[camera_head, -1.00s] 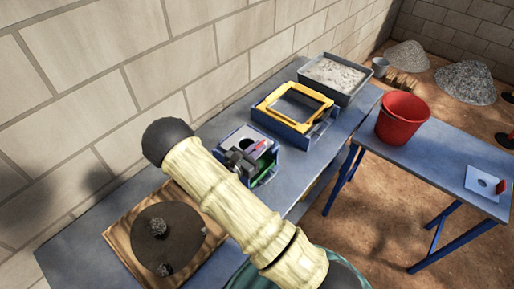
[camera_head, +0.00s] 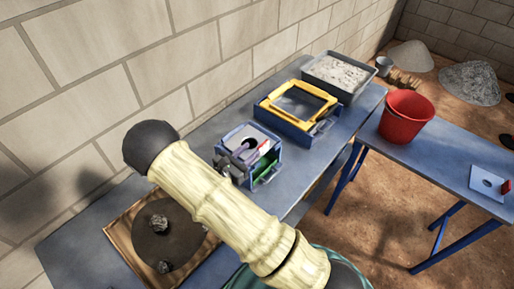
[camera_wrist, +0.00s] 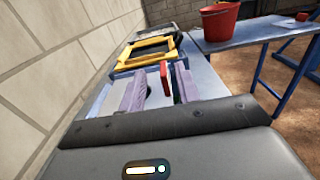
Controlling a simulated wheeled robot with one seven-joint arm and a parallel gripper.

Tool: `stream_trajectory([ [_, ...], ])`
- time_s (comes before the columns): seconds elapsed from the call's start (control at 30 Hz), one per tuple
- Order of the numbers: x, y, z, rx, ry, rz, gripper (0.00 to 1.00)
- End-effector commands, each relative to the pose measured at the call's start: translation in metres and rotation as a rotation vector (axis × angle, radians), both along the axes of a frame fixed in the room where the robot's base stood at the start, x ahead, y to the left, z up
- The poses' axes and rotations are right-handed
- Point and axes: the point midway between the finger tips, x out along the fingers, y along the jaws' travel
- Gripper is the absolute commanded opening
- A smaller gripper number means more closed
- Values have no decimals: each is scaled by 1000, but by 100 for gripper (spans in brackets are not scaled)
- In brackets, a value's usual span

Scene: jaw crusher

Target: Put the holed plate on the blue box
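A pale plate with a round dark hole and a red tab (camera_head: 264,146) lies on top of the blue box (camera_head: 276,160), beside the wall. A similar pale holed plate with a red block (camera_head: 484,181) lies on the right table. My gripper (camera_wrist: 162,92) is open, its two purple fingers apart. In the wrist view the red tab (camera_wrist: 164,77) shows between them. No grip on the tab is visible. In the head view my gripper (camera_head: 252,155) is at the blue box's near side, and my arm hides part of the bench.
Behind the box stand a yellow-framed blue unit (camera_head: 297,102) and a grey tray of gravel (camera_head: 338,74). A red bucket (camera_head: 404,118) stands on the right table (camera_head: 440,150). A wooden board with stones (camera_head: 122,237) lies at the near left.

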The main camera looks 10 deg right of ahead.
Motion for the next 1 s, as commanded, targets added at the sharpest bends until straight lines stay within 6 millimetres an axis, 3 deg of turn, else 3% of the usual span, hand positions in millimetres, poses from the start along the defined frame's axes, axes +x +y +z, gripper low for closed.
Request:
stream_trajectory([
  [0.13, -18, 26, -3, 3, 0, 4, 33],
  [0.33, -34, 47, -1, 1, -1, 2, 33],
  [1.0, -37, 49, 1, 4, 1, -7, 33],
])
